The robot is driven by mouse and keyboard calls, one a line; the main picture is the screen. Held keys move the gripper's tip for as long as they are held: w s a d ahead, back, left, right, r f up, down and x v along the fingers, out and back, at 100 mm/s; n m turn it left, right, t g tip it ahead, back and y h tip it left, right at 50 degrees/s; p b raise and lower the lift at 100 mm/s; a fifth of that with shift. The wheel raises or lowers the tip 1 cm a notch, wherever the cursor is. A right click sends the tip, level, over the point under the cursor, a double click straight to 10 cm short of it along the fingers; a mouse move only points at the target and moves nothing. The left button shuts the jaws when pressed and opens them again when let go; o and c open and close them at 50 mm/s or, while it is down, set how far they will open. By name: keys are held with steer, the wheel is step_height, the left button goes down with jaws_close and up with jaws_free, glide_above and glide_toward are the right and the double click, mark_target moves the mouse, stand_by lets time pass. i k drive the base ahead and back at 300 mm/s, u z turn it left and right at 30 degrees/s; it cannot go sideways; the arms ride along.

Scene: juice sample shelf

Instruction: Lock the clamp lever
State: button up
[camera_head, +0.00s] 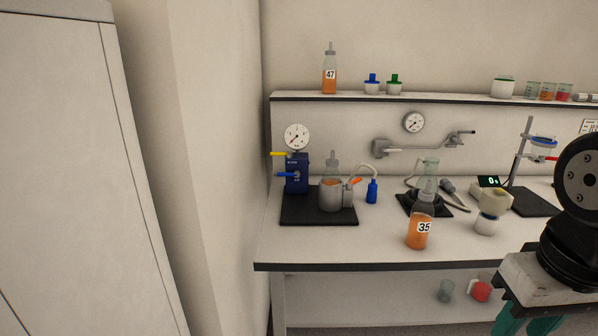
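A grey metal cup-shaped holder (331,196) stands on a black base plate (318,219) at the left of the bench, with a clear-topped bottle (332,164) in it. A small orange lever (355,181) sticks out at the holder's upper right, tilted slightly up; it looks like the clamp lever, but I cannot tell whether it is locked. My gripper (540,287) is at the lower right, in front of the bench and well apart from the lever. Its teal lower parts are cut off by the frame edge, so its opening is hidden.
A blue valve block (297,174) with yellow and blue handles and a gauge (297,137) stands left of the holder. A blue bulb (372,191) is right of it. Bottle 35 (419,230) stands near the front edge. A shelf (440,98) runs above; the front left bench is clear.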

mark_target(349, 186)
steer(key=u, duration=0.3)
steer(key=i, duration=1.05)
steer(key=z, duration=0.3)
